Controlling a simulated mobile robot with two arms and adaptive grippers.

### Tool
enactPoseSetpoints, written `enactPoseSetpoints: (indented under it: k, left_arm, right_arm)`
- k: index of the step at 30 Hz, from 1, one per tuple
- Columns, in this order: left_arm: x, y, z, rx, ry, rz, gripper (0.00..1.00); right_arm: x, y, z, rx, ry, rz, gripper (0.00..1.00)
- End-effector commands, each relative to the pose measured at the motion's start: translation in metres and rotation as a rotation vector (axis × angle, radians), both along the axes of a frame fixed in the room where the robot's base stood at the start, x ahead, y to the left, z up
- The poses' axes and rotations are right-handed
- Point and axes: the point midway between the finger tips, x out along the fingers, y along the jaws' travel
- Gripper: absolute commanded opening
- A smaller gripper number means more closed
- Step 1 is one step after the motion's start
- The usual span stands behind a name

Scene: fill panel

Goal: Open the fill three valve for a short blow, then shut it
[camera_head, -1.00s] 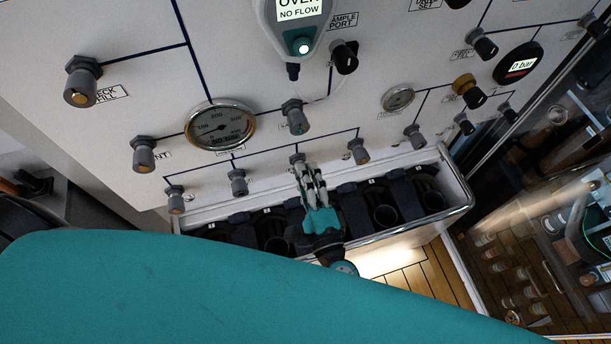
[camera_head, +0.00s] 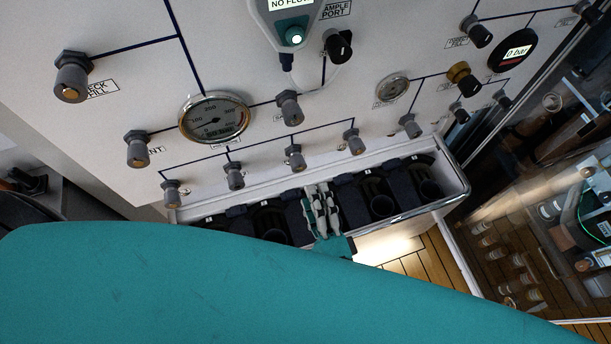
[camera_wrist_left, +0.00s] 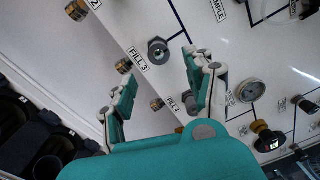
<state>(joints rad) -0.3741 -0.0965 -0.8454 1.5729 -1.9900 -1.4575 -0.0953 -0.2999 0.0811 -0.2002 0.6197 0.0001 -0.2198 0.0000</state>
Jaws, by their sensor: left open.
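The fill three valve (camera_head: 295,157) is a grey knob, third from the left in the lower row of the white panel. In the left wrist view its grey knob (camera_wrist_left: 158,50) sits above the FILL 3 label (camera_wrist_left: 138,60). My left gripper (camera_head: 320,188) is in front of the panel's lower edge, below and slightly right of this knob, apart from it. In the left wrist view my left gripper (camera_wrist_left: 160,76) is open and empty, its fingertips spread on either side below the knob. The knob's turn position cannot be told. My right gripper is out of view.
Neighbouring grey valves (camera_head: 353,141) are close by in the row. A tray with dark compartments (camera_head: 400,212) runs below the panel, under my gripper. A round gauge (camera_head: 216,117) and a handheld meter (camera_head: 288,35) are higher up. Brass fittings (camera_wrist_left: 124,66) line the panel's lower edge.

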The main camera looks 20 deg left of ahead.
Motion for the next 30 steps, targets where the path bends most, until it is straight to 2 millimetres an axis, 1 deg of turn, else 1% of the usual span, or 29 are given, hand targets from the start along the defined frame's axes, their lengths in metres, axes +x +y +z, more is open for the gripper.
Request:
enactPoseSetpoints:
  k: [1, 3, 6, 9, 27, 29, 30]
  left_arm:
    - [-0.009, -0.006, -0.001, -0.001, 0.002, -0.001, 0.55]
    - [-0.018, -0.013, -0.001, -0.001, 0.000, -0.001, 0.55]
    - [-0.028, -0.019, -0.001, -0.001, -0.001, 0.000, 0.55]
    - [-0.034, -0.023, -0.002, 0.001, -0.001, 0.000, 0.55]
    - [-0.035, -0.024, -0.001, 0.000, -0.002, 0.001, 0.55]
    - [-0.035, -0.023, -0.004, 0.000, 0.004, -0.001, 0.55]
    - [-0.034, -0.023, -0.010, -0.001, 0.016, -0.005, 0.55]
  right_arm:
    - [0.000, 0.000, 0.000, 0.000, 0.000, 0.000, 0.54]
    - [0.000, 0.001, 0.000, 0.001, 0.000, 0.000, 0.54]
    - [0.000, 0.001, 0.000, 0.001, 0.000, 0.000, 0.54]
    - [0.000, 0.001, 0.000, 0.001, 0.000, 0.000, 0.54]
    - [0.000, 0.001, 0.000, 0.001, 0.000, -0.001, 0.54]
    - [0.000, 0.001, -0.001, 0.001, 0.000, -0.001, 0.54]
    - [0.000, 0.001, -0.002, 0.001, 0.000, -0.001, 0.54]
